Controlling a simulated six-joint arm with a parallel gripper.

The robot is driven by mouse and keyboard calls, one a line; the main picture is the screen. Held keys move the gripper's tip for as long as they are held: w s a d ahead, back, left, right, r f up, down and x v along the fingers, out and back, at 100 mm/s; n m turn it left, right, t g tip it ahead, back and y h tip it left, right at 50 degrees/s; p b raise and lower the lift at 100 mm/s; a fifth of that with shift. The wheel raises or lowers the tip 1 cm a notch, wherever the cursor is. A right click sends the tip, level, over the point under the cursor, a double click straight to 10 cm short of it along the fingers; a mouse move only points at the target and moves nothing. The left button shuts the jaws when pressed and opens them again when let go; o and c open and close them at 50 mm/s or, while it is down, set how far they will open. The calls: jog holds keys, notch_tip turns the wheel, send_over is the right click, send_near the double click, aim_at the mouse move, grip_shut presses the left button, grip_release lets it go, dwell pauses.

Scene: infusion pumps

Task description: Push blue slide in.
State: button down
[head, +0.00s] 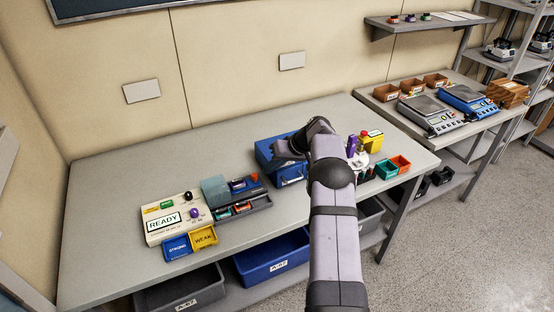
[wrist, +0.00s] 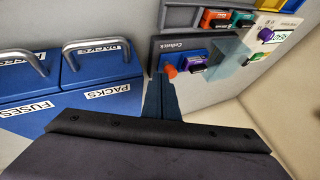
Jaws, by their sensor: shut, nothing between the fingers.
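A blue cabinet (head: 290,177) stands on the table, partly hidden by my arm. I cannot tell how far either is pulled out. A blue STRONG plate (head: 177,248) sits beside a yellow WEAK plate (head: 204,238) at the front of the READY box. My gripper (head: 280,149) is above the cabinet. In the wrist view its dark fingers (wrist: 160,82) are shut and empty, near an orange knob (wrist: 170,71).
The white READY box (head: 165,222) is at the left. A dark tray unit (head: 243,205) with coloured cartridges and a clear cover lies between it and the cabinet. The table's back left is clear.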

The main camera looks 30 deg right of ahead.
aim_at(240, 182)
jog(key=shift+p+x, duration=0.35)
jog(key=shift+x, duration=1.15)
jog(key=a+b, duration=0.3)
jog(key=a, duration=0.5)
jog(key=shift+a+f+b, duration=0.1)
jog(key=shift+b, duration=0.3)
jog(key=shift+a, duration=0.25)
jog(key=shift+a, duration=0.1)
jog(key=shift+s+r, duration=0.15)
jog(key=shift+r, duration=0.35)
jog(key=p+v, duration=0.1)
jog(key=v, duration=0.8)
jog(key=shift+d, duration=0.55)
jog(key=shift+s+a, duration=0.1)
jog(key=shift+s, duration=0.1)
